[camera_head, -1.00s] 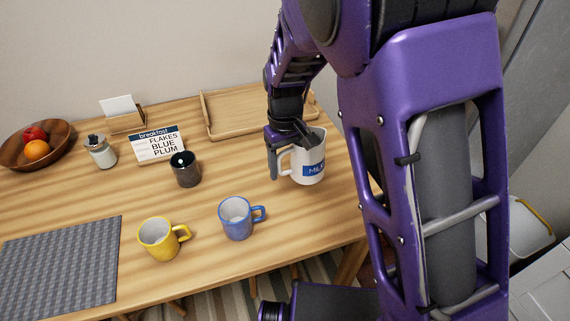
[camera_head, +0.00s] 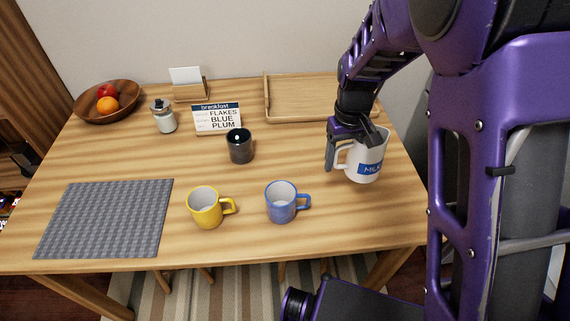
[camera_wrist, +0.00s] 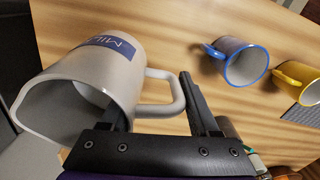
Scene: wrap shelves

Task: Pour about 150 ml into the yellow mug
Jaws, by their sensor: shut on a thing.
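The yellow mug (camera_head: 205,208) stands upright on the table in the head view, its handle to the right. Its inside looks pale and empty, though the bottom is hard to see. It also shows at the right edge of the wrist view (camera_wrist: 297,80). My gripper (camera_head: 347,152) is shut on the handle of a white milk jug (camera_head: 370,160) with a blue "MILK" label. In the wrist view my gripper's fingers (camera_wrist: 160,105) straddle the jug's handle, and the jug (camera_wrist: 80,85) is on the left. The jug is right of both mugs; I cannot tell whether it touches the table.
A blue mug (camera_head: 281,203) stands between the yellow mug and the jug. A dark cup (camera_head: 240,147), a breakfast sign (camera_head: 218,119), a small jar (camera_head: 164,117), a fruit bowl (camera_head: 84,112) and a wooden tray (camera_head: 290,98) are behind. A grey mat (camera_head: 105,217) lies left.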

